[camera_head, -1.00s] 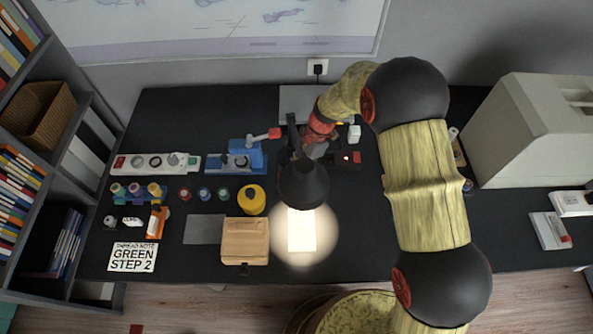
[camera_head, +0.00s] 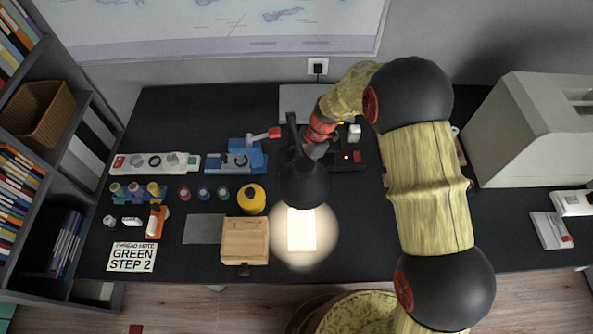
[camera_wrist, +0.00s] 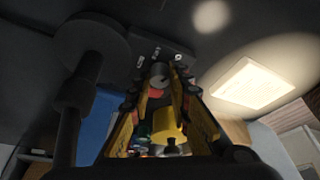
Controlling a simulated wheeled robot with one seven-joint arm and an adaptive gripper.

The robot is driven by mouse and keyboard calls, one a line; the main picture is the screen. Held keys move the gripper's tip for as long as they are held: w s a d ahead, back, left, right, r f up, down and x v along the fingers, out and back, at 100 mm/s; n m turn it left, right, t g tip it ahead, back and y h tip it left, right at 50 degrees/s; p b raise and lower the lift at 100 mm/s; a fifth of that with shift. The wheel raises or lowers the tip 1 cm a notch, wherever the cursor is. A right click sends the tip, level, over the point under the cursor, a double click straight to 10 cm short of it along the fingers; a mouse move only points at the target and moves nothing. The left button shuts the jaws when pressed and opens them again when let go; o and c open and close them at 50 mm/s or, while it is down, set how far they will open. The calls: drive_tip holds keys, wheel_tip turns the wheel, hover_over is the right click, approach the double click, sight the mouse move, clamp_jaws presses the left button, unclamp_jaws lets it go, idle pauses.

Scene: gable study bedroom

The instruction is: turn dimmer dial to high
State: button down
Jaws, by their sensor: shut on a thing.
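The dimmer dial (camera_wrist: 158,74) is a small grey knob on a dark panel (camera_wrist: 173,40) with pale markings, seen in the wrist view. My gripper (camera_wrist: 160,84) has its yellow-sided fingers on either side of the dial and is shut on it. The markings are too small and blurred to read, so the dial's setting cannot be told. In the head view my gripper (camera_head: 314,151) is partly hidden behind the black lamp head, over a dark unit (camera_head: 347,165) with a red light. The dial itself is hidden there.
The black desk lamp (camera_head: 302,184) stands close to the left of my gripper and lights a white sheet (camera_head: 301,230). A blue device (camera_head: 240,158), a yellow pot (camera_head: 251,200) and a wooden box (camera_head: 245,240) stand left. A large beige case (camera_head: 525,130) stands right.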

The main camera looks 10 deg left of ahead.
drive_tip(key=m+t+b, duration=0.1)
drive_tip(key=m+b, duration=0.2)
drive_tip(key=shift+s+f+m+y, duration=0.1)
drive_tip(key=shift+f+m+y, duration=0.05)
drive_tip(key=shift+m+y, duration=0.2)
drive_tip(key=m+b, duration=0.1)
drive_tip(key=m, duration=0.1)
drive_tip(key=m+t+b, duration=0.1)
drive_tip(key=b, duration=0.1)
drive_tip(key=shift+s+m+t+y, duration=0.1)
drive_tip(key=shift+m+t+y, duration=0.15)
drive_tip(key=shift+m+t, duration=0.1)
drive_tip(key=shift+s+m+t+b, duration=0.1)
drive_tip(key=shift+m+t+b, duration=0.4)
drive_tip(key=shift+m, duration=0.7)
drive_tip(key=shift+r+m+t, duration=0.2)
drive_tip(key=shift+m+t, duration=0.25)
drive_tip(key=shift+m, duration=0.95)
drive_tip(key=c, duration=1.7)
unclamp_jaws()
drive_tip(key=shift+o, duration=0.2)
